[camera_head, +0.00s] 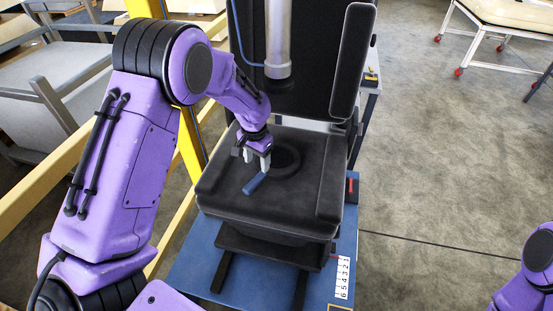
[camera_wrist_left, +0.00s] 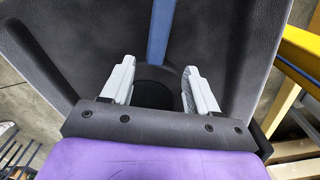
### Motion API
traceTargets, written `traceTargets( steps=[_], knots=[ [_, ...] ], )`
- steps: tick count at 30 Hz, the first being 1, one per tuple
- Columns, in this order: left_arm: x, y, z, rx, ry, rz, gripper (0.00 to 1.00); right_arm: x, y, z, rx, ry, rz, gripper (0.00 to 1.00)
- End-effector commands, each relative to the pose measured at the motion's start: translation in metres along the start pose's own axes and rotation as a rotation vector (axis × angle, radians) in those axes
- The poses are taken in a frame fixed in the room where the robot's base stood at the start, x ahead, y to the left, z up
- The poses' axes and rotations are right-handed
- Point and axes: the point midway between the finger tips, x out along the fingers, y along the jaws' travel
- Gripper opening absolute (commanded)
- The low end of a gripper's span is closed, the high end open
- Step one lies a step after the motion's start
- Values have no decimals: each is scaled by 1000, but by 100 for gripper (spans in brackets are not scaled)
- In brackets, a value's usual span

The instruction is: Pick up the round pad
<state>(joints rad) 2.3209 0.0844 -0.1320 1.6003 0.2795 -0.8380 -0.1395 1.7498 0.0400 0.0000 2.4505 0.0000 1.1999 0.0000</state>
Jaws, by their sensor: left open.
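The round pad (camera_head: 288,158) is a dark, flat, round shape on the black seat cushion (camera_head: 240,195), hard to tell from the seat by colour. My left gripper (camera_head: 257,161) is above the cushion at the pad's left side in the head view, fingers pointing down. In the left wrist view the open gripper (camera_wrist_left: 159,68) has its two grey fingers on either side of the dark round pad (camera_wrist_left: 155,74), with nothing visibly clamped. The pad's lower part is hidden by the gripper body there. I cannot tell whether the fingers touch it. My right gripper is out of view.
A silver cylinder (camera_head: 278,40) with a blue cable hangs before the backrest (camera_head: 317,60). The seat stands on a blue platform (camera_head: 197,267). A yellow post (camera_head: 190,150) is at left; open floor is at right.

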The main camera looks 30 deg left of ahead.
Motion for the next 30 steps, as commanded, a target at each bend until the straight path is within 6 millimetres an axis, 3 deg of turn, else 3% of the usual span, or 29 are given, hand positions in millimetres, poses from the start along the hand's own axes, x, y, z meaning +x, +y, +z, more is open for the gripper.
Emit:
traceTargets(
  steps=[12, 19, 20, 24, 25, 30],
  knots=[
    [59, 4, 1, -4, -1, 0, 60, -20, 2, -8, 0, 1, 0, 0],
    [63, 4, 1, -5, 2, -1, 60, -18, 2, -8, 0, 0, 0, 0],
    [63, 4, 1, -5, 2, -1, 53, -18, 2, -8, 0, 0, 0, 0],
    [62, 4, 1, -5, 2, -1, 8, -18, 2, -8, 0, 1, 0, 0],
    [62, 4, 1, -5, 1, -1, 0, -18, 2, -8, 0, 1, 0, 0],
    [61, 3, 0, -5, 4, -1, 0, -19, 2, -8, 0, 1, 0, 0]
  ],
)
